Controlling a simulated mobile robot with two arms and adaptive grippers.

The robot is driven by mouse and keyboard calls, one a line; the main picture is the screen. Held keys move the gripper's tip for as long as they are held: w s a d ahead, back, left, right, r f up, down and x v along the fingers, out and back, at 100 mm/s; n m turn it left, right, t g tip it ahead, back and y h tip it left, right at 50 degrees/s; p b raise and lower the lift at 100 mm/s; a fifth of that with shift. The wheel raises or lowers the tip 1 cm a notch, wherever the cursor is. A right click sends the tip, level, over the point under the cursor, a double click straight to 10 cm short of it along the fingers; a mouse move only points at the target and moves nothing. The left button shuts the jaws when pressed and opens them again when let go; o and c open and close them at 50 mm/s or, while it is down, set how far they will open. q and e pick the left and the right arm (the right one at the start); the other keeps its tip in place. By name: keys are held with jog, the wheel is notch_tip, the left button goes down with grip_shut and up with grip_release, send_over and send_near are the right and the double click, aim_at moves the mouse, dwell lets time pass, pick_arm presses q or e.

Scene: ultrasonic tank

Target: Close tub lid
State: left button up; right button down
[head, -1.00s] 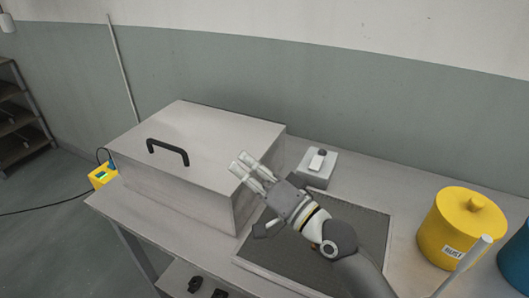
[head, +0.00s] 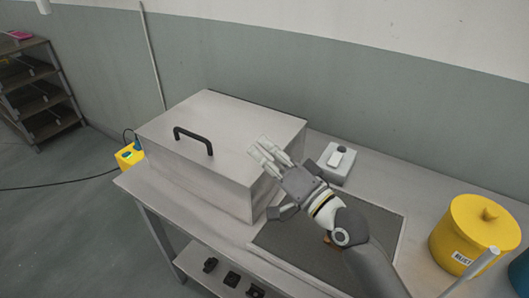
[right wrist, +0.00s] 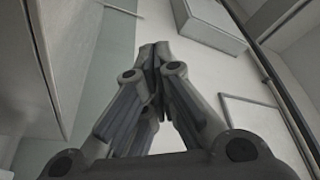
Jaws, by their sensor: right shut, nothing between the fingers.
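The metal tub (head: 205,180) stands on the bench with its flat grey lid (head: 225,115) lying down on it, with no gap that I can make out. A black bar handle (head: 194,137) is on the lid's front left part. My right gripper (head: 259,151) is in front of the tub's right end in the head view, its fingertips overlapping the lid's right part. Whether it touches the lid is unclear. Its fingers are together and empty, as the right wrist view also shows (right wrist: 155,52). My left gripper is not in view.
A small grey box with a white top (head: 338,160) stands right of the tub. A dark mesh mat (head: 300,245) lies on the bench below my right arm. A yellow lidded bin (head: 470,235) is at the right. A yellow device (head: 128,157) is left of the tub.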

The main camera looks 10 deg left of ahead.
jog(key=s+d+f+b, duration=0.2)
jog(key=s+d+b, duration=0.1)
jog(key=d, duration=0.5)
jog(key=shift+s+d+f+b, duration=0.35)
jog(key=shift+d+b, duration=0.05)
jog(key=shift+b, duration=0.1)
